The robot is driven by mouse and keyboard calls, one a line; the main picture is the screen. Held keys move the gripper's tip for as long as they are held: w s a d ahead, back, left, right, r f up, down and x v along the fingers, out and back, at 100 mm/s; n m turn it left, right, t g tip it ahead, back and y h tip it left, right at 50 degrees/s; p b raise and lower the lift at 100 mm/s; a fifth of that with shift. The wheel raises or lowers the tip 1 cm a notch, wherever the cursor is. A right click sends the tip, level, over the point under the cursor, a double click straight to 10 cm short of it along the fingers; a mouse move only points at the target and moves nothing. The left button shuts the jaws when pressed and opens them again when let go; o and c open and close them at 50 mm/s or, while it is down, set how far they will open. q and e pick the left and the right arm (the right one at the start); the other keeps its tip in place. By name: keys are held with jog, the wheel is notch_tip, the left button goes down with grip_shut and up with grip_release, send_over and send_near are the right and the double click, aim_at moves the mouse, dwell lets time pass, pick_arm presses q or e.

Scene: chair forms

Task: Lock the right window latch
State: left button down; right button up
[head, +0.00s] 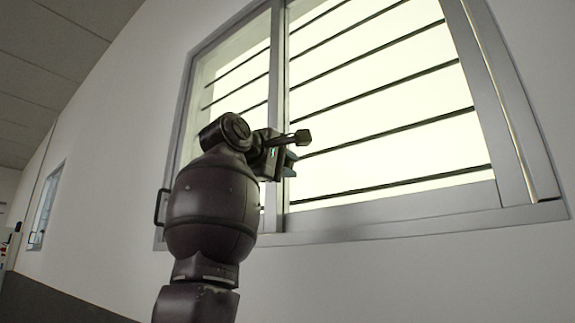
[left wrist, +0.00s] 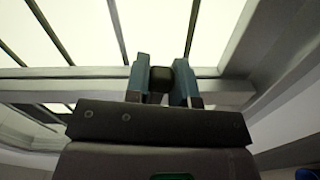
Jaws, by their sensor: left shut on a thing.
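My left gripper (head: 291,150) is in front of the window, just right of the window's middle upright. In the left wrist view its two teal fingers (left wrist: 160,78) stand on either side of a dark block, which appears to be the window latch (left wrist: 159,88). The gripper is shut on it. In the head view a dark lever with a thicker end (head: 300,138) points right beside the fingers; most of its base is hidden by my gripper. Whether the latch is locked cannot be told. My right gripper is not in view.
The grey-framed window (head: 380,212) has several dark horizontal bars behind bright panes. A black handle (head: 160,206) sits on the frame's left side, close to my left arm. White wall (head: 430,275) lies below the window. A smaller window (head: 45,205) is far left.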

pick_arm(q)
jog(key=shift+w+a+f+m+b, duration=0.1)
jog(key=shift+f+m+b, duration=0.1)
jog(key=shift+f+m, duration=0.3)
jog(key=shift+w+a+f+m+b, duration=0.1)
jog(key=shift+f+m+b, duration=0.1)
jog(key=shift+m, duration=0.5)
jog(key=shift+w+a+f+m, duration=0.1)
jog(key=shift+f+m, duration=0.2)
jog(key=shift+m, duration=0.35)
jog(key=shift+w+a+f+m, duration=0.1)
jog(key=shift+f+m, duration=0.2)
jog(key=shift+m, duration=0.35)
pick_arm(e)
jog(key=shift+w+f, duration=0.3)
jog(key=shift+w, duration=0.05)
pick_arm(q)
jog(key=c, duration=1)
grip_release()
jog(key=shift+o, duration=0.2)
jog(key=b+v, duration=0.3)
jog(key=v, duration=0.8)
jog(key=shift+b, duration=0.3)
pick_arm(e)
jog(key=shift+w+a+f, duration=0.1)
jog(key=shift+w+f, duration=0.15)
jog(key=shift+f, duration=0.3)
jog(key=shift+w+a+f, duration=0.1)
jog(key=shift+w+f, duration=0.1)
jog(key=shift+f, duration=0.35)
